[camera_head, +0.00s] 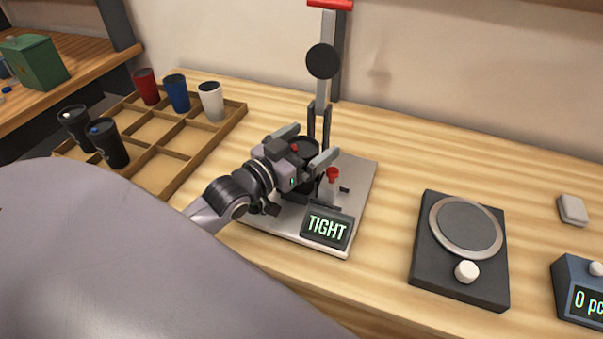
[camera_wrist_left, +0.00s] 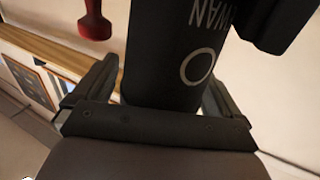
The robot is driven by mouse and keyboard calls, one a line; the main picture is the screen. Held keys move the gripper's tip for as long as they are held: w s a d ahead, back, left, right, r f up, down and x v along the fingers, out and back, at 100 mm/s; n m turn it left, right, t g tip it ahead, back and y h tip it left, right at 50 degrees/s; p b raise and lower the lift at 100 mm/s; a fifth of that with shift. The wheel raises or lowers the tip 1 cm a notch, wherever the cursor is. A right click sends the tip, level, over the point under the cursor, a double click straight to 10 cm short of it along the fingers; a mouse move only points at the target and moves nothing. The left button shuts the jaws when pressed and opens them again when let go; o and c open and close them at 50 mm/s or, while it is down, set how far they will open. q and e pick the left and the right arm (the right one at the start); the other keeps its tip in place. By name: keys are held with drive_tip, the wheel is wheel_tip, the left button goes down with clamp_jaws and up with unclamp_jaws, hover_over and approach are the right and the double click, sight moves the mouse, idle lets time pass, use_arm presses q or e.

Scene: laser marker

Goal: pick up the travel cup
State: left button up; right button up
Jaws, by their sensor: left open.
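The travel cup (camera_head: 304,150) is dark and stands in the clamp fixture on a light base plate (camera_head: 358,185); my gripper hides much of it. In the left wrist view the black cup (camera_wrist_left: 172,55) shows pale lettering reading "WAN" and a ring mark. My left gripper (camera_head: 307,146) is open, with one finger on each side of the cup. In the left wrist view its fingers also flank the cup, and I cannot tell whether they touch it. My right gripper is not in view.
A lever press post (camera_head: 322,62) rises behind the cup. A red knob (camera_head: 333,173) and a display reading "TIGHT" (camera_head: 327,228) are close by. A wooden tray (camera_head: 233,118) with several cups stands left. A dark round-plate device (camera_head: 462,285) is right, with clear table between.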

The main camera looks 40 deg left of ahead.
use_arm(q)
drive_tip(key=c, duration=0.7)
drive_tip(key=shift+r, duration=0.15)
